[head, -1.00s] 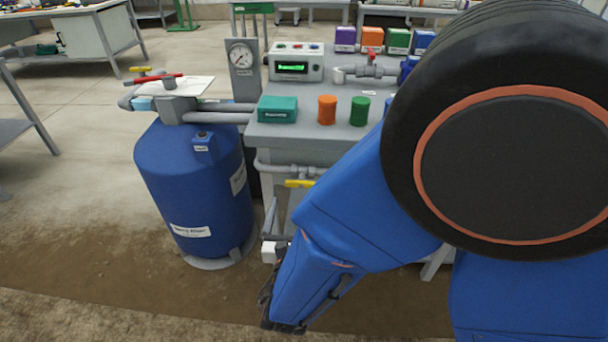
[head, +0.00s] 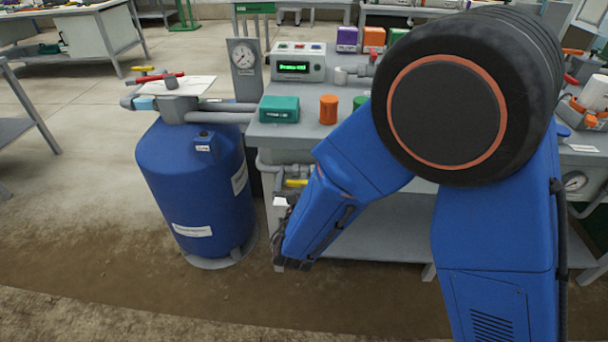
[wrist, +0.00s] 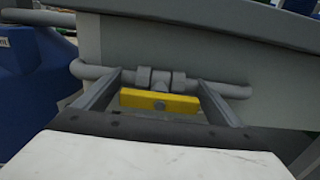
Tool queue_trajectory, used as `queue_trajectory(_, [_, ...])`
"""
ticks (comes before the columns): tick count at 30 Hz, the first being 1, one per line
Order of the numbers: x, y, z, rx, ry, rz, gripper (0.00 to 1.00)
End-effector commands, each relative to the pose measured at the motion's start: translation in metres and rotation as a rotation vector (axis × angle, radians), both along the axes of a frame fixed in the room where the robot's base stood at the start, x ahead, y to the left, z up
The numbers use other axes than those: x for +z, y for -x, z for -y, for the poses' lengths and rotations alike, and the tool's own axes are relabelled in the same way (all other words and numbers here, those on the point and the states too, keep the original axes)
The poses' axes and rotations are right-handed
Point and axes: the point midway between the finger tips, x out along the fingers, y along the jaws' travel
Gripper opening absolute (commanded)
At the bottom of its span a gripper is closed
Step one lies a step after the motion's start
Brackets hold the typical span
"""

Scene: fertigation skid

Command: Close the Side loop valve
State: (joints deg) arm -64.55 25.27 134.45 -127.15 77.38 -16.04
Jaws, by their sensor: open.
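A valve with a yellow bar handle (wrist: 160,102) sits on a grey pipe (wrist: 215,88) along the front of the grey skid bench. The handle lies in line with the pipe. No label naming the valve is readable. In the wrist view my gripper (wrist: 157,94) is open, with one finger to each side of the handle's ends; contact cannot be told. In the head view the yellow handle (head: 297,183) shows partly, beside my blue arm, which hides the rest. My fingertips are hard to make out there.
A blue tank (head: 195,190) stands left of the bench. It has a red-handled valve (head: 160,78) and a yellow-handled valve (head: 146,69) above it.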

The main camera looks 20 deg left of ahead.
Motion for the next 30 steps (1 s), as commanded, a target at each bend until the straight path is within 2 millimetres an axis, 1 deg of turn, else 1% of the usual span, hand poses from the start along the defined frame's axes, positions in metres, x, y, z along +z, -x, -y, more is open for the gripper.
queue_trajectory(8, [0.0002,-0.0012,-0.0006,0.001,0.000,0.000,0.89])
queue_trajectory(11, [0.0003,-0.0011,-0.0006,0.001,0.000,0.000,0.68])
queue_trajectory(12, [0.0002,-0.0011,-0.0006,0.001,0.000,0.000,0.58])
queue_trajectory(13, [0.0003,-0.0011,-0.0006,0.001,0.000,0.001,0.51])
queue_trajectory(14, [0.0003,-0.0011,-0.0006,0.001,0.000,0.001,0.48])
queue_trajectory(23, [0.0003,-0.0010,-0.0005,0.000,-0.026,-0.005,0.48])
queue_trajectory(30, [0.0003,-0.0010,-0.0002,0.001,-0.142,-0.033,0.48])
